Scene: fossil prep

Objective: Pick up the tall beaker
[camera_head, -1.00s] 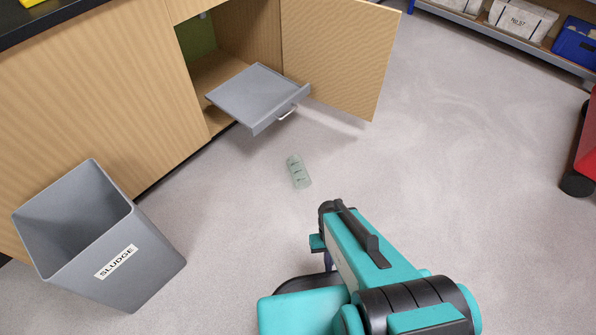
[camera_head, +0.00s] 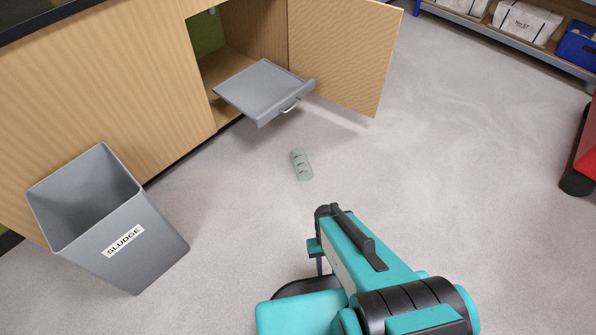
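The tall beaker (camera_head: 301,164) is a clear, faintly green glass cylinder with dark marks along its side. It is on the bare floor in front of the open cabinet, and it seems to lie on its side. My teal and black arm reaches in from the bottom of the view, below and to the right of the beaker. My gripper's fingers are hidden behind the arm, so I cannot tell their state. A gap of bare floor shows between the arm and the beaker.
A grey bin (camera_head: 118,225) labelled SLUDGE stands at left. A grey pull-out tray (camera_head: 262,88) juts from the cabinet, whose wooden door (camera_head: 345,52) is swung open. A red wheeled object (camera_head: 582,150) is at the right edge. The floor (camera_head: 450,180) at centre right is clear.

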